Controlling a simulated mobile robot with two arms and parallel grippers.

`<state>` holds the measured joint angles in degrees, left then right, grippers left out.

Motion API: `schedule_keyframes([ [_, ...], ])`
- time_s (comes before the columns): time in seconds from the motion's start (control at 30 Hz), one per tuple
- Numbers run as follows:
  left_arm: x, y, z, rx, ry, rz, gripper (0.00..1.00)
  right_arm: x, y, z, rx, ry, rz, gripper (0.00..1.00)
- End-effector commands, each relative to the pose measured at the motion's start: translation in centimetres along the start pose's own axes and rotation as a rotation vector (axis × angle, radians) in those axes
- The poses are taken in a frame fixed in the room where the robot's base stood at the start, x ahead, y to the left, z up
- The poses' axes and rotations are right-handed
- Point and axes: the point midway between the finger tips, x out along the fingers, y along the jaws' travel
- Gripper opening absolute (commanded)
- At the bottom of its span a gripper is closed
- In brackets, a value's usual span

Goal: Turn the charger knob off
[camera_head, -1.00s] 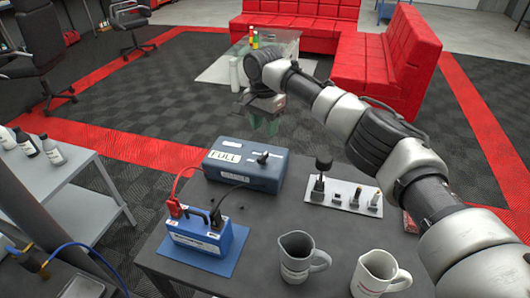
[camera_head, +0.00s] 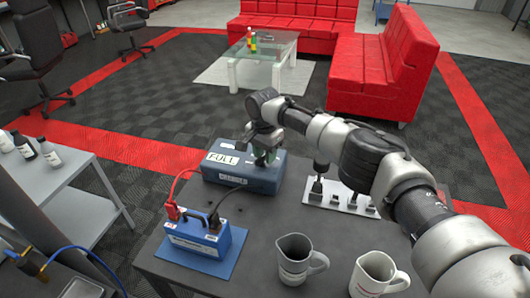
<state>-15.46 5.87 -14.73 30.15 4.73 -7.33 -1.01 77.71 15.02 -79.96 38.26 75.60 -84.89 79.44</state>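The charger (camera_head: 232,180) is a blue-grey box on the dark table, with a "FULL" label on its top left. Its black knob, seen earlier on the right of its top, is now hidden by my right gripper (camera_head: 264,157). My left gripper is not in view.
A blue battery (camera_head: 198,237) with red and black cables stands in front of the charger. Two mugs (camera_head: 295,262) stand at the table's front. A white tool holder (camera_head: 340,196) stands right of the charger, near my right arm.

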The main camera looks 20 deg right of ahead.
Motion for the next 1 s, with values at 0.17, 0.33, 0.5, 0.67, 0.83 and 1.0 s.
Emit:
schedule_keyframes([
  [0.17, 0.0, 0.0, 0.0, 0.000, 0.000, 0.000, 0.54, 0.0, 0.0, 0.0, -0.001, -0.001, 0.000, 0.08],
  [0.33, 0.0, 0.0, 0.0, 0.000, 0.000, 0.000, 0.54, 0.0, 0.0, 0.1, -0.002, -0.001, 0.001, 0.00],
  [0.5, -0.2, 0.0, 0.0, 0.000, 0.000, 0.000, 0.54, 0.0, 0.0, 0.1, -0.024, -0.003, 0.001, 0.00],
  [0.67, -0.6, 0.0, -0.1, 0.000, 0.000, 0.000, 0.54, 0.0, 0.1, 0.1, -0.088, -0.005, 0.003, 0.00],
  [0.83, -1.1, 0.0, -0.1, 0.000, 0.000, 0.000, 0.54, 0.3, 0.2, 0.2, -0.209, -0.011, 0.011, 0.00],
  [1.0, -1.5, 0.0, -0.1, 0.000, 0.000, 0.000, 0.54, 0.6, 0.4, 0.2, -0.363, -0.016, 0.019, 0.00],
])
